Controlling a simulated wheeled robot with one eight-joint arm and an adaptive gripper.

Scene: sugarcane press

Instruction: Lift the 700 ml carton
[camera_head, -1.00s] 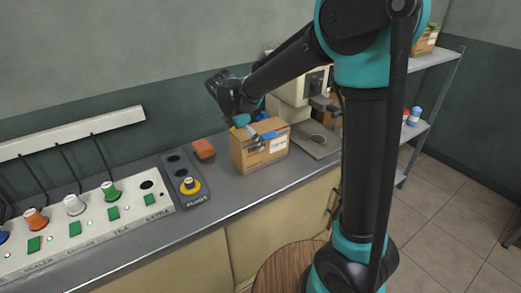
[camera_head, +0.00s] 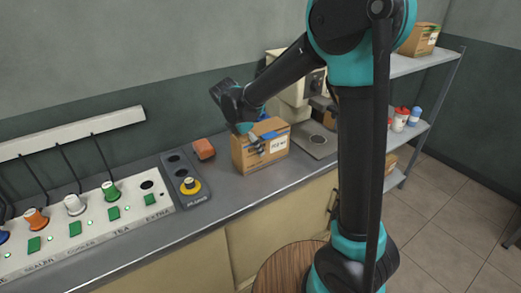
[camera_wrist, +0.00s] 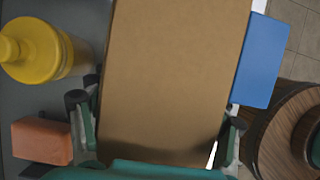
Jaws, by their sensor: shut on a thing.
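The carton is a brown cardboard box (camera_head: 244,158) with a pale label on its right-hand face. It stands upright on the grey counter. My gripper (camera_head: 257,143) comes down over it from above in the head view. In the wrist view the plain brown carton (camera_wrist: 175,75) fills the middle, between the two fingers of my gripper (camera_wrist: 160,122). The fingers are shut on its sides. A gap under the carton cannot be made out.
A blue block (camera_wrist: 258,60) shows beside the carton in the wrist view. A machine (camera_head: 290,98) stands behind. A round wooden stool (camera_head: 285,272) is in front.

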